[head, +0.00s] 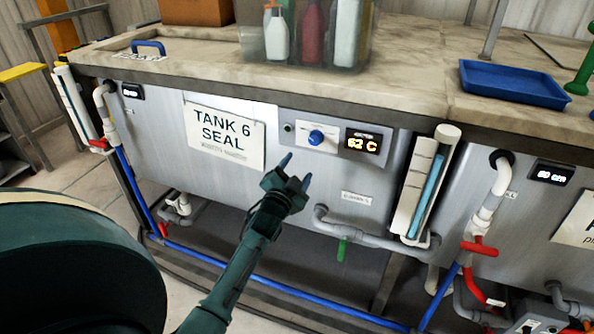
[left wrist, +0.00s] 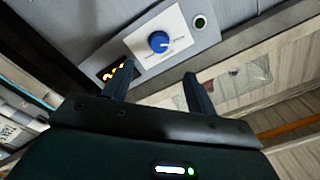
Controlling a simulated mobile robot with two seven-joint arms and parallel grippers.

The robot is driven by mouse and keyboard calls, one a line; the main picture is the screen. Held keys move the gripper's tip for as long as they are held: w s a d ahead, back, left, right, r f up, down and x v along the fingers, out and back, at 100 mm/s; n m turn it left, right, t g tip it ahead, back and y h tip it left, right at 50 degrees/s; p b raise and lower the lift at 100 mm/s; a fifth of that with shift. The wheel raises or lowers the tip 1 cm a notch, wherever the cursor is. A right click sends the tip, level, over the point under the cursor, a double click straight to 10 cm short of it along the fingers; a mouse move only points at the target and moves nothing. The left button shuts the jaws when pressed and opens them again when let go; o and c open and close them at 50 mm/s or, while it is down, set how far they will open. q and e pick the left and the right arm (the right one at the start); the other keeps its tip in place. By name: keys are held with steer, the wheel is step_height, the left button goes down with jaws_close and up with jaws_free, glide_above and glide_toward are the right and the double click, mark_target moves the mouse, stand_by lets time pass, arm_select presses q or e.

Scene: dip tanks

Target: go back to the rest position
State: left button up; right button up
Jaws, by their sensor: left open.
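My left gripper (head: 295,171) is open and empty, in front of the steel face of the tank marked "TANK 6 SEAL" (head: 150,135). Its fingers point up toward the control panel, apart from the blue knob (head: 316,137). The lit display beside the knob reads 62 C (head: 361,142). In the left wrist view, the two spread fingers (left wrist: 155,90) show below the blue knob (left wrist: 158,41), with nothing between them. My right gripper is in neither view.
A level gauge (head: 425,185) and pipes with a red valve handle (head: 479,248) stand right of the panel. A blue tray (head: 513,84) and a clear bin of bottles (head: 303,35) are on the worktop. A blue pipe (head: 260,273) runs low along the front.

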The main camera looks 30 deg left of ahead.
arm_select(q)
steer(key=shift+s, duration=0.1)
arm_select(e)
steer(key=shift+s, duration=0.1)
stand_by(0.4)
arm_select(q)
steer(key=s+d+f+n+g+h+p, duration=0.1)
steer(key=s+d+f+g+h, duration=0.1)
steer(key=s+d, duration=0.5)
steer(key=s+d+f+n+g+h+p, duration=0.1)
steer(key=s+d+f+g+h+p, duration=0.1)
steer(key=s+d, duration=0.6)
steer(key=s+d+f+n+g+h+p, duration=0.1)
steer(key=s+d+f+g+h, duration=0.2)
steer(key=s, duration=1)
steer(key=d+f, duration=0.2)
steer(key=d, duration=0.3)
steer(key=shift+f+h+p, duration=0.3)
steer(key=shift+f+p, duration=0.05)
steer(key=shift+a, duration=0.1)
steer(key=shift+c, duration=0.4)
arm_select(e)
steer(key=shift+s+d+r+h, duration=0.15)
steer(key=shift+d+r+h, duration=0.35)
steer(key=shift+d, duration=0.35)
